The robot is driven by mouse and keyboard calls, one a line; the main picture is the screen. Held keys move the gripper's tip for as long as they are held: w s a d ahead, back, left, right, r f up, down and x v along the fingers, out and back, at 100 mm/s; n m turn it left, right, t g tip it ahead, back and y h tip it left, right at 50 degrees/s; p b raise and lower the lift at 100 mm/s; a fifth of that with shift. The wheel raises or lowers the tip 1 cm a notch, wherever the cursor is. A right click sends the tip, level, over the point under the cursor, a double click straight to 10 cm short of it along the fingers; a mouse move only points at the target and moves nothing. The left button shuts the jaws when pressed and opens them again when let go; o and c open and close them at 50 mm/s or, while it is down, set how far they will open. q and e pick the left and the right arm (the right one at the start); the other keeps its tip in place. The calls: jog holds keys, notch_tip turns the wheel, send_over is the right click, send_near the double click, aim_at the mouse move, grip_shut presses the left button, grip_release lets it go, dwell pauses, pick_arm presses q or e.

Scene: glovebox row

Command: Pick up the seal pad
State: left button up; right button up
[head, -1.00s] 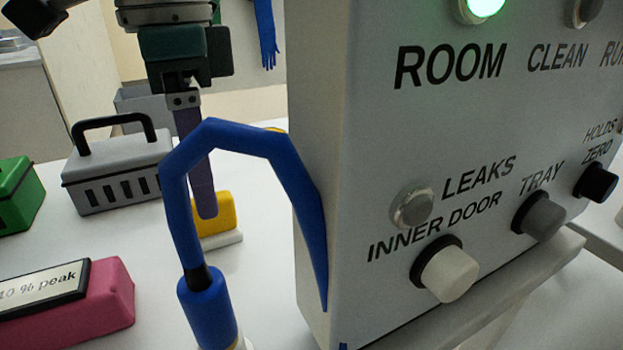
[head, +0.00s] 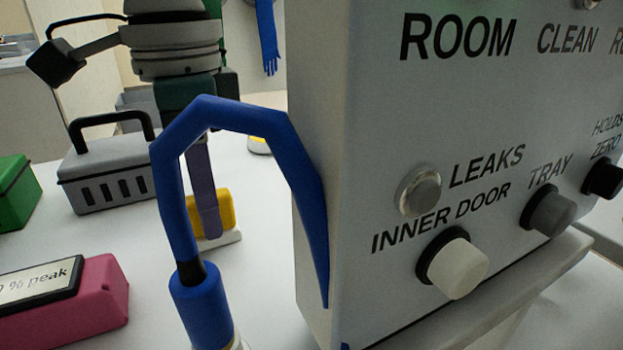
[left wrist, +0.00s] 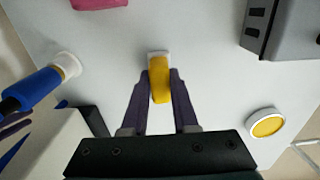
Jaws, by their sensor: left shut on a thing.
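The seal pad appears to be the yellow block (head: 226,208) on a white base, standing on the white bench behind the blue hose in the head view. My left gripper (head: 208,236) reaches down to it from above, its purple fingers partly covering it. In the left wrist view the yellow block (left wrist: 160,92) lies between the two fingers of my left gripper (left wrist: 160,88), which is shut on it. Its white base shows at the far end and looks to be on or near the bench.
A blue hose (head: 240,117) arches in front of my left gripper. A grey control panel box (head: 330,180) stands close on the right. A grey handled case (head: 112,178), green box (head: 15,190) and pink block (head: 105,305) stand left. A yellow-topped round item (left wrist: 266,126) lies nearby.

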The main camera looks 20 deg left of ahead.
pick_arm(q)
grip_shut()
jog(key=shift+r, duration=0.15)
notch_tip(320, 180, up, 20)
jog(key=p, duration=0.6)
jog(key=shift+o, duration=0.8)
grip_release()
grip_shut()
